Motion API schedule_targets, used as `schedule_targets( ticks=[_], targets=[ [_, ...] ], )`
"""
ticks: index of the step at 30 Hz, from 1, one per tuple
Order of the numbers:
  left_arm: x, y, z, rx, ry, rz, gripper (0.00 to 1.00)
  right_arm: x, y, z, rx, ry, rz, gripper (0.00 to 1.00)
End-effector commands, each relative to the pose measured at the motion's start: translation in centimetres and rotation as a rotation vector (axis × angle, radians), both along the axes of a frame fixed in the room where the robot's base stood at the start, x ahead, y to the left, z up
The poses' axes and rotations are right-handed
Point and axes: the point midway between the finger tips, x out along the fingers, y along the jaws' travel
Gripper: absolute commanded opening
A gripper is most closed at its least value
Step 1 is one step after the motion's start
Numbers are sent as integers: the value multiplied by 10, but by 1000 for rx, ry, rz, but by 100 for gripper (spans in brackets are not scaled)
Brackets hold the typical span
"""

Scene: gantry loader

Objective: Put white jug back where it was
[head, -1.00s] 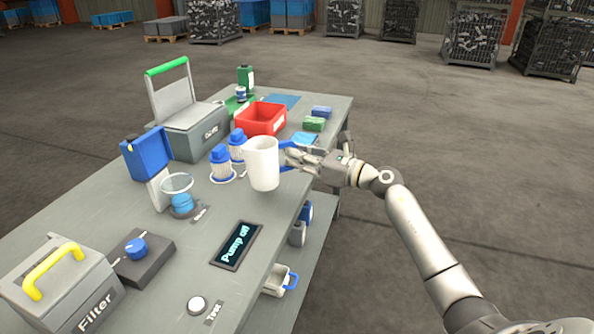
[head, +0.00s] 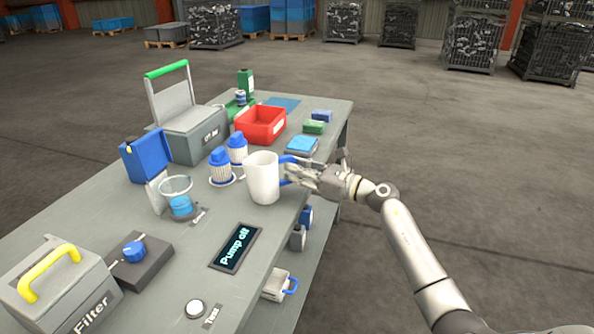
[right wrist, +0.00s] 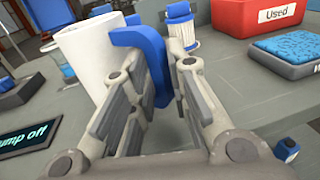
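The white jug (head: 263,180) is upright over the right side of the grey table, near its edge. Its blue handle points right toward my right gripper (head: 297,174). In the right wrist view, the jug (right wrist: 88,60) is at the upper left and its handle (right wrist: 155,65) lies between the two fingers of my right gripper (right wrist: 160,75). The fingers look closed on the handle. I cannot tell whether the jug's base touches the table. My left gripper is out of view.
Two blue-capped filters (head: 221,168) stand just behind the jug, left of a red bin (head: 262,123). A clear beaker with blue liquid (head: 178,197) and a "Pump off" display (head: 236,246) are nearby. A blue-topped tray (head: 302,145) lies behind my gripper.

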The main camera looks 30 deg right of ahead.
Motion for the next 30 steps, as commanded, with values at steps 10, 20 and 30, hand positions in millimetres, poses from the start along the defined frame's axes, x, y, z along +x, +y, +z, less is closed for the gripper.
schedule_targets(
  ticks=[10,20,30],
  targets=[
    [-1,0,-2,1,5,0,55,0,0,0,0,0,0,33],
    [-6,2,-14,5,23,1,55,-20,-12,0,-3,3,-1,33],
    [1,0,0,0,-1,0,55,-80,-47,0,-3,3,1,33]
  ],
)
